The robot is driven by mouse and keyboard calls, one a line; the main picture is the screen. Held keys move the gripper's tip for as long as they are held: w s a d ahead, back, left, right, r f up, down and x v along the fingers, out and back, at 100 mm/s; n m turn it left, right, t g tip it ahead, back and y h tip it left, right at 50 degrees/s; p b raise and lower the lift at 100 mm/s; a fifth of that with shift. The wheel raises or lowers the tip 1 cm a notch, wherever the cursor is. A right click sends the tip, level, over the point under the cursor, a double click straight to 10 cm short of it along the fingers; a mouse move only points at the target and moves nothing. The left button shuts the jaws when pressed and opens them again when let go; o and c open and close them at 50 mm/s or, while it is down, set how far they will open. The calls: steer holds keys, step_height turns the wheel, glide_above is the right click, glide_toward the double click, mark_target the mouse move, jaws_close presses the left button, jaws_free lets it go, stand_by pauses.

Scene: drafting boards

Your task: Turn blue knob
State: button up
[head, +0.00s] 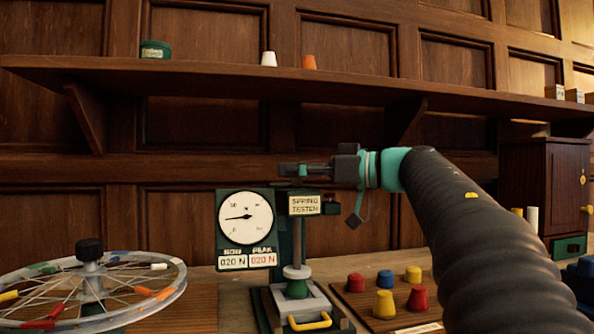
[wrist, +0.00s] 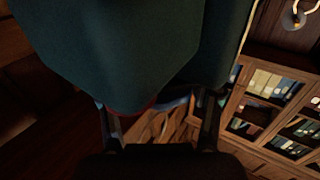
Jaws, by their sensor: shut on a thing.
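The spring tester (head: 304,234) stands on the bench in the head view, with a round dial (head: 245,217) and readouts of 020 N. My gripper (head: 290,170) reaches in from the right at the top of its column, fingers pointing left. In the wrist view a large dark teal body (wrist: 140,45) fills the top. My gripper (wrist: 160,108) has its fingers on both sides of its lower end, where a red part (wrist: 132,108) and a blue edge (wrist: 178,102) show. The blue edge looks like the blue knob, mostly hidden. My gripper is shut on it.
A spoked wheel (head: 130,285) lies at the left. A wooden board (head: 360,310) with red and yellow knobs is right of the tester, close below my arm. A wall shelf (head: 200,75) runs above. A small cabinet (head: 545,190) stands at the right.

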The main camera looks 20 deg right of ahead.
steer(key=m+t+h, duration=0.5)
steer(key=h, duration=0.1)
steer(key=shift+s+a+t, duration=0.1)
steer(key=shift+a+t, duration=0.05)
steer(key=shift+t, duration=0.25)
steer(key=shift+m+t+h, duration=0.8)
steer(key=shift+m+h, duration=0.9)
steer(key=shift+h, duration=0.6)
steer(key=shift+m+h, duration=0.4)
steer(key=shift+h, duration=0.2)
steer(key=o, duration=1.1)
steer(key=shift+o, duration=0.2)
steer(key=s+d, duration=0.2)
steer(key=s, duration=0.9)
steer(key=shift+s+d, duration=0.2)
steer(key=shift+s, duration=0.1)
